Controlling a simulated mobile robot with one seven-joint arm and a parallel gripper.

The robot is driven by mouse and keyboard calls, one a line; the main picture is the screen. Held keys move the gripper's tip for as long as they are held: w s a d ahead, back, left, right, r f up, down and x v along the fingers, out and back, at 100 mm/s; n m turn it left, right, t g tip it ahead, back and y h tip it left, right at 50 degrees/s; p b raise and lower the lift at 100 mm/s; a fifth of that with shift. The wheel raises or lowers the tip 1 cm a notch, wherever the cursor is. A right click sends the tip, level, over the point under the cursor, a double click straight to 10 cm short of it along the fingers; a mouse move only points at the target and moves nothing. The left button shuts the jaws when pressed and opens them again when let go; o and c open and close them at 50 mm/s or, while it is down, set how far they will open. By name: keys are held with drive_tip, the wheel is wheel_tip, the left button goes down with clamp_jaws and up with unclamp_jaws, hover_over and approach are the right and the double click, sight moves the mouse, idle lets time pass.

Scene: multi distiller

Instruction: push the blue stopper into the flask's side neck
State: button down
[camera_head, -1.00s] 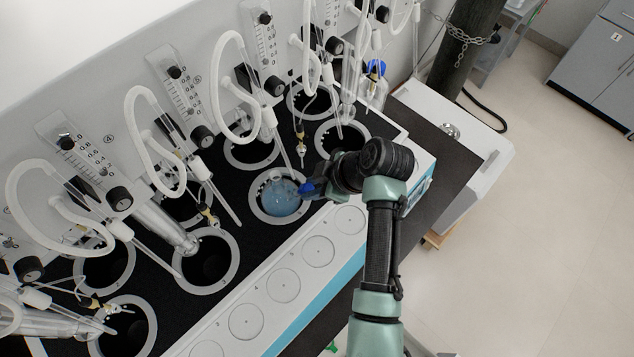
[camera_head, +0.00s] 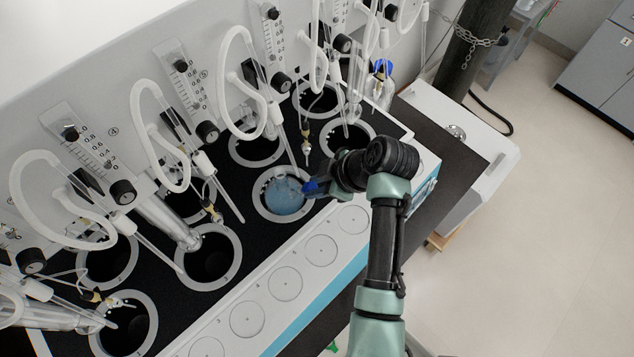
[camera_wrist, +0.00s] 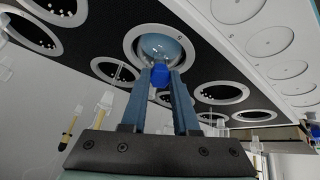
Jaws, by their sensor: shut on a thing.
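The blue stopper (camera_wrist: 160,76) is between my gripper's fingertips in the wrist view. My gripper (camera_wrist: 162,72) is shut on it. In the head view, blue shows at the tip of my gripper (camera_head: 312,187), at the right edge of the flask's well. The round glass flask (camera_head: 285,196) with blue contents sits in a grey-ringed well. It also shows in the wrist view (camera_wrist: 160,46), just beyond the stopper. The side neck is not clearly visible. I cannot tell whether the stopper touches it.
Empty ringed wells (camera_head: 208,257) surround the flask. Glass tubes and white hoses (camera_head: 165,135) hang from the back panel, some close to the flask. A blue-capped bottle (camera_head: 380,85) stands behind. The white front ledge (camera_head: 283,284) with round discs lies in front.

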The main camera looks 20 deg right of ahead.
drive_tip(key=shift+b+x, duration=0.9)
drive_tip(key=shift+x, duration=0.3)
idle(0.5)
drive_tip(key=c, duration=0.6)
unclamp_jaws()
drive_tip(key=b+v, duration=0.2)
drive_tip(key=v, duration=1.1)
